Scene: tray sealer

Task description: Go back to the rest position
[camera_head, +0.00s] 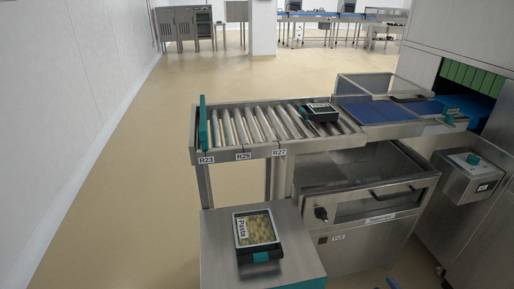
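Neither of my grippers shows in the head view. A black tray labelled Pasta (258,230) with a clear top over yellowish contents lies on a small steel table (222,272) at the bottom centre. A second black tray (319,112) with a label lies on the roller conveyor (240,128), near its right end, beside the blue belt (372,112).
The steel machine (375,212) with a handled front stands below the conveyor. A control box (468,172) stands at the right. A teal end stop (203,125) closes the conveyor's left end. Open floor (120,190) lies on the left, beside a white wall.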

